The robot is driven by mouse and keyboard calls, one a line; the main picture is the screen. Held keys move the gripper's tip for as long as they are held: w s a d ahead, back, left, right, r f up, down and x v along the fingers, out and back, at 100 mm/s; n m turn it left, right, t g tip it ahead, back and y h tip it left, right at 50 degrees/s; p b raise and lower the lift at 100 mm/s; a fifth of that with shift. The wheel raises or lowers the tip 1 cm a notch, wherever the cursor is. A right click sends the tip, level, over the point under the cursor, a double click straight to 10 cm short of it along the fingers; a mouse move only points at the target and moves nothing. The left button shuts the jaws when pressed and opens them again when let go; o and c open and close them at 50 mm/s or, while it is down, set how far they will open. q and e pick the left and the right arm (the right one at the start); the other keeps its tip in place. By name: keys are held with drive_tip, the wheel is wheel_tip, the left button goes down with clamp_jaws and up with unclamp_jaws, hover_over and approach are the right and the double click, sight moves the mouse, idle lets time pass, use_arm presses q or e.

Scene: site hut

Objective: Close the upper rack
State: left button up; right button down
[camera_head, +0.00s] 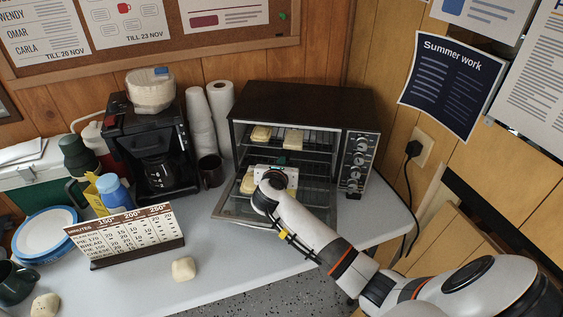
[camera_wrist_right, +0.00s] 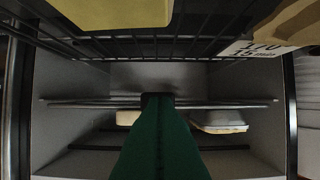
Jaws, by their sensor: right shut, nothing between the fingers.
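The oven (camera_head: 305,100) stands against the back wall with its glass door (camera_head: 232,208) folded down open. The upper rack (camera_head: 312,146) carries pale yellow slabs (camera_head: 261,133). How far it sticks out is hard to tell. My right gripper (camera_head: 282,160) reaches in at the oven's mouth, with my wrist hiding much of it. In the wrist view its green fingers (camera_wrist_right: 157,100) are together and empty, below the dark rack wires (camera_wrist_right: 150,45). A yellow slab (camera_wrist_right: 110,12) shows above those wires. Contact with the rack cannot be told. My left gripper is out of view.
More pieces (camera_wrist_right: 219,121) lie lower inside the oven. A coffee maker (camera_head: 155,145), stacked cups (camera_head: 208,125) and a dark mug (camera_head: 211,170) stand to the left. A time chart (camera_head: 125,235) and a pale bun (camera_head: 183,269) are on the table front. Knobs (camera_head: 357,160) line the oven's right side.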

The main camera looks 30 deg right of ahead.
sight(284, 154)
drive_tip(key=w+d, duration=0.2)
drive_tip(key=shift+w+d+b, duration=0.2)
drive_tip(key=shift+w+b, duration=0.1)
drive_tip(key=shift+w, duration=0.05)
drive_tip(key=shift+d+r, duration=0.1)
drive_tip(key=shift+r, duration=0.1)
idle(0.3)
